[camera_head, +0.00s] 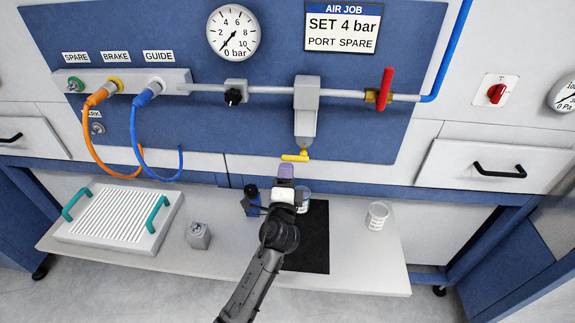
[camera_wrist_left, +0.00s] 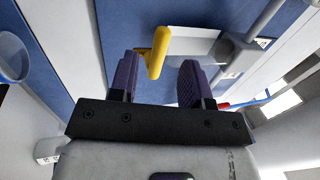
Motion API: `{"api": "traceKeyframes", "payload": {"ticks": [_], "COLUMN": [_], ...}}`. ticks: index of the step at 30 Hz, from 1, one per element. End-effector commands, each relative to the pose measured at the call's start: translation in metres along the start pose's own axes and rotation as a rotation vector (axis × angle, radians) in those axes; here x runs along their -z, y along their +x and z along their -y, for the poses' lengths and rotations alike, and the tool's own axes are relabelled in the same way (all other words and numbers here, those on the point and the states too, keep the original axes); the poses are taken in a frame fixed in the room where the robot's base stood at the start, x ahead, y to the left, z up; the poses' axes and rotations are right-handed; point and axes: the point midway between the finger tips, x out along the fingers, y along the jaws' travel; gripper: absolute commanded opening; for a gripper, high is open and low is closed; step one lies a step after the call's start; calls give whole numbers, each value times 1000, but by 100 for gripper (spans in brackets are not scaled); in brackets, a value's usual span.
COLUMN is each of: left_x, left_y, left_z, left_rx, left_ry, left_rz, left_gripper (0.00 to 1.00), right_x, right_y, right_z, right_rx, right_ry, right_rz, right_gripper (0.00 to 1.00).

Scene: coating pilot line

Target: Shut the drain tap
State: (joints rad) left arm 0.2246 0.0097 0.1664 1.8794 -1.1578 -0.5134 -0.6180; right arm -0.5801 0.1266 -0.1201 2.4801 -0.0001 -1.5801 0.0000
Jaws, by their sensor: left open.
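The drain tap's yellow lever (camera_head: 295,157) sits under the grey bowl unit (camera_head: 306,110) on the blue panel. In the head view the lever lies roughly level, its free end to the left. My left gripper (camera_head: 287,173) is just below it, with a purple finger pointing up at it. In the left wrist view the gripper (camera_wrist_left: 159,76) is open and empty. The yellow lever (camera_wrist_left: 157,52) shows at the gap between the two purple fingers, nearer the left finger. I cannot tell whether a finger touches it. My right gripper is not in view.
A red-handled valve (camera_head: 386,88) stands on the pipe to the right. Orange (camera_head: 89,135) and blue (camera_head: 140,150) hoses hang at left.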

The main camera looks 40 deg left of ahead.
Motion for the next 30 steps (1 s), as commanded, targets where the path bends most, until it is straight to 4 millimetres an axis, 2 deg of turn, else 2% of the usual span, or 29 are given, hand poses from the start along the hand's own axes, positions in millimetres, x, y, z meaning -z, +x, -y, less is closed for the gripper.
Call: {"api": "traceKeyframes", "payload": {"ticks": [1, 6, 15, 21, 30], "left_x": [0, 0, 0, 0, 0], "left_y": [-12, -46, -87, -98, -99], "left_z": [-2, -1, -1, 0, 0], "left_rx": [-3, -3, -2, -1, -1], "left_ry": [-1, -2, -1, -1, -1], "left_rz": [0, 1, 1, 1, 1], "left_gripper": [44, 44, 44, 44, 44], "right_x": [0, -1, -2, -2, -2], "right_y": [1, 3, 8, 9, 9], "right_z": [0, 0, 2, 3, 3], "right_rx": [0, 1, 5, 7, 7], "right_ry": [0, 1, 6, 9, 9], "right_rz": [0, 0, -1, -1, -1], "right_gripper": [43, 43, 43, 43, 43]}}
